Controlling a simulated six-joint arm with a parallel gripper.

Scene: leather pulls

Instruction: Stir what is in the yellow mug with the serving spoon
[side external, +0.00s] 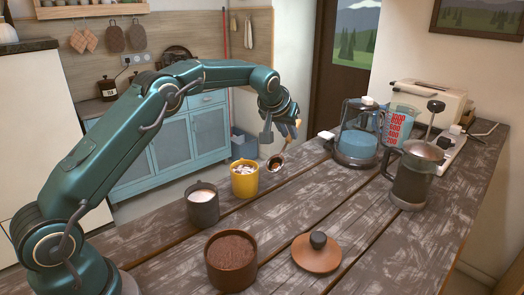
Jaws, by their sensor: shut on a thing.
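The yellow mug (243,184) stands upright on the table near its far edge. It has whitish and brown pieces inside, near the rim. My gripper (287,132) is above and to the right of the mug, shut on the serving spoon (276,162). The spoon hangs with its bowl low, to the right of the mug's rim and outside the mug in this view. The spoon's handle is mostly hidden by the gripper. I cannot tell how high the bowl is above the table.
A dark grey mug (203,207) with pale contents stands left of the yellow mug. A brown pot (231,265) with brown contents and its lid (317,254) are in front. A glass kettle (357,140), a measuring jug (399,125) and a French press (411,180) stand right.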

